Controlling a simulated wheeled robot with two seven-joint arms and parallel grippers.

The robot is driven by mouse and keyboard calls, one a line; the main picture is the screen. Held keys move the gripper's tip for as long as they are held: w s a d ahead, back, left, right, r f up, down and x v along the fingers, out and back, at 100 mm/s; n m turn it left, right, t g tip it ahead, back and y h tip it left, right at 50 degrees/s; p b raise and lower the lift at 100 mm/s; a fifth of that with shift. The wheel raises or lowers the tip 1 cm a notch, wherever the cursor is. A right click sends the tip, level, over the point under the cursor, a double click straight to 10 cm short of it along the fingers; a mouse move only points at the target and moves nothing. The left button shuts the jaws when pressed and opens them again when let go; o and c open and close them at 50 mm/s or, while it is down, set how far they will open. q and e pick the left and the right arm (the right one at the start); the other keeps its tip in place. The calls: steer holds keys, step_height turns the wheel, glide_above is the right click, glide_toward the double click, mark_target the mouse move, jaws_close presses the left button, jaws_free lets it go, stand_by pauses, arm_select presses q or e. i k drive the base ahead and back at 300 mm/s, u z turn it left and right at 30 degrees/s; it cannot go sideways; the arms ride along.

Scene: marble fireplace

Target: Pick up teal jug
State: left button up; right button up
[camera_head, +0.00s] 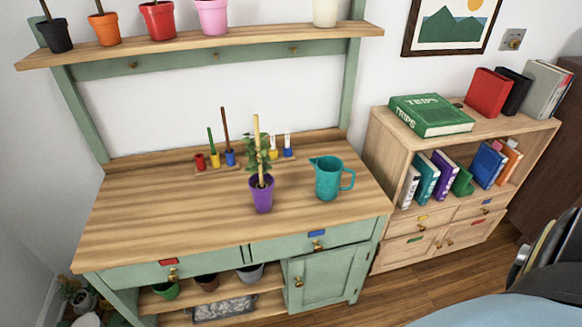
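The teal jug (328,178) stands upright on the right part of the wooden bench top (140,213). Its handle points right and its spout points left. It stands apart from the purple pot to its left. Neither of my grippers is in view. Nothing is touching the jug.
A purple pot (262,194) with a staked plant stands just left of the jug. Small coloured holders with tools (231,158) stand at the back. A shelf (200,45) with several pots hangs above. A low bookcase (388,150) stands to the right. The bench's left half is clear.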

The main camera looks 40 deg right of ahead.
mark_target(329, 170)
steer(key=z, duration=0.5)
steer(key=i, duration=1)
steer(key=z, duration=0.85)
